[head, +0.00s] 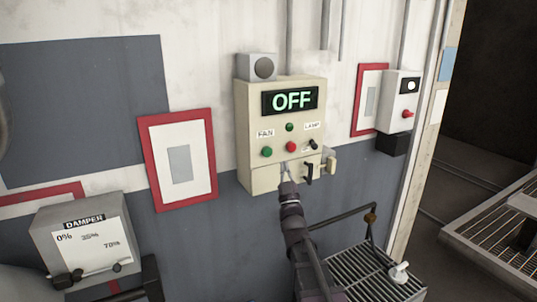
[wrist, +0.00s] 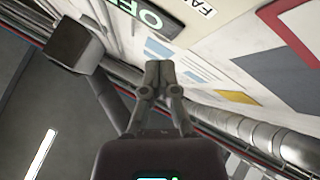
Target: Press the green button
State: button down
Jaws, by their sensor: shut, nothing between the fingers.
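The cream control box (head: 250,105) hangs on the wall with a lit display (head: 291,100) reading OFF. The green button (head: 267,152) sits at its lower left, below the FAN label (head: 265,133). A red button (head: 291,147) is to its right. My gripper (head: 286,167) is shut and empty in front of the box's lower part, below the red button and right of the green button. I cannot tell its gap to the box. In the wrist view its closed fingertips (wrist: 159,72) show, with part of the display (wrist: 140,14) beyond. The green button is not visible there.
A small green lamp (head: 289,127) sits above the red button. A black switch (head: 313,144) and a lever (head: 309,172) are at the box's right. A second box (head: 400,95) with a red button is farther right. A grated stand (head: 365,275) is below right.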

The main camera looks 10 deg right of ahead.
aim_at(270, 149)
jog(key=shift+w+a, duration=0.4)
jog(key=shift+w, duration=0.85)
jog(key=shift+w+a, duration=0.4)
jog(key=shift+w, duration=0.85)
jog(key=shift+w+a, duration=0.4)
jog(key=shift+w, duration=0.85)
jog(key=shift+w+a, duration=0.3)
jog(key=shift+w, duration=0.5)
jog(key=shift+s, duration=0.15)
jog(key=shift+s+d, duration=0.25)
jog(key=shift+s, duration=0.4)
jog(key=shift+s+d, duration=0.25)
jog(key=shift+s, duration=0.55)
jog(key=shift+s+d, duration=0.3)
jog(key=shift+s, duration=0.45)
jog(key=shift+s+d, duration=0.25)
jog(key=shift+s, duration=0.55)
